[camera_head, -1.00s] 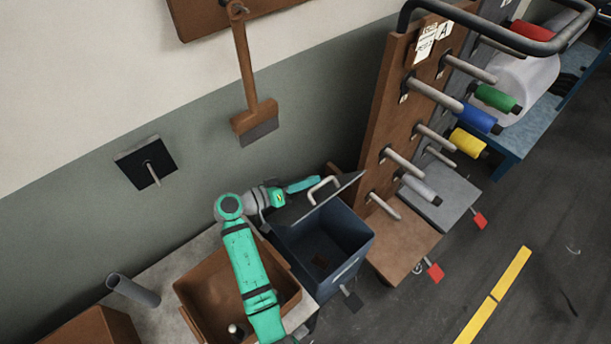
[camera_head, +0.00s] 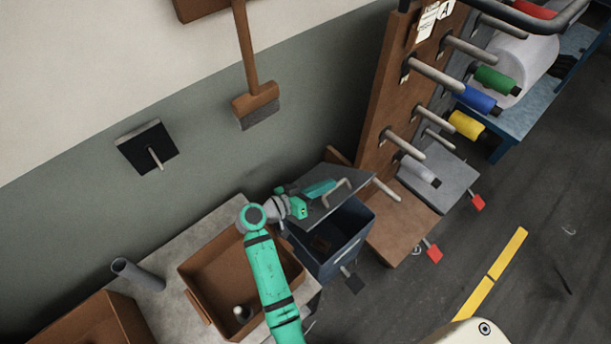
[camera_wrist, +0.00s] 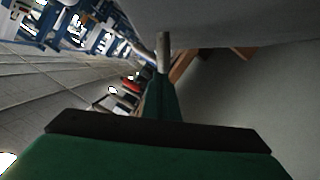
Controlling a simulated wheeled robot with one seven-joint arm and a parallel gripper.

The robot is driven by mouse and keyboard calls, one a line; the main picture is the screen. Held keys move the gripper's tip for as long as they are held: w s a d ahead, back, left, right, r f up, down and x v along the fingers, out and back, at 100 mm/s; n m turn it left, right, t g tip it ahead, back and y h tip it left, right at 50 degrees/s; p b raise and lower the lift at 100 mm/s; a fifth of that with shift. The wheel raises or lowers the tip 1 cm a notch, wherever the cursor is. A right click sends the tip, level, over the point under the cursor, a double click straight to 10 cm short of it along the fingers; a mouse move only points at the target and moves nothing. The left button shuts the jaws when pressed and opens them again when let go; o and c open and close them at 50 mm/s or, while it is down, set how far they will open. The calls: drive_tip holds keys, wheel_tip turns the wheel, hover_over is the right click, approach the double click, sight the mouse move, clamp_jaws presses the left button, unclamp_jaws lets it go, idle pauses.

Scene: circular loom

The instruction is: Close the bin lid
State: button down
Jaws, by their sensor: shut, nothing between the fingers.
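The dark blue bin (camera_head: 348,250) stands beside the rack, its opening partly visible. Its grey lid (camera_head: 318,207) is tilted partly open above the bin and covers part of the opening.
A brown box (camera_head: 215,272) sits on the grey table left of the bin, under my arm. A spool rack (camera_head: 385,110) with several pegs stands close to the right. A broom (camera_head: 256,100) hangs on the wall behind. Open floor (camera_head: 420,305) lies to the front right.

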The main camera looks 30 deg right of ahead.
drive_tip(key=shift+s+d+f, duration=0.1)
drive_tip(key=shift+s+f, duration=0.05)
drive_tip(key=shift+s, duration=0.1)
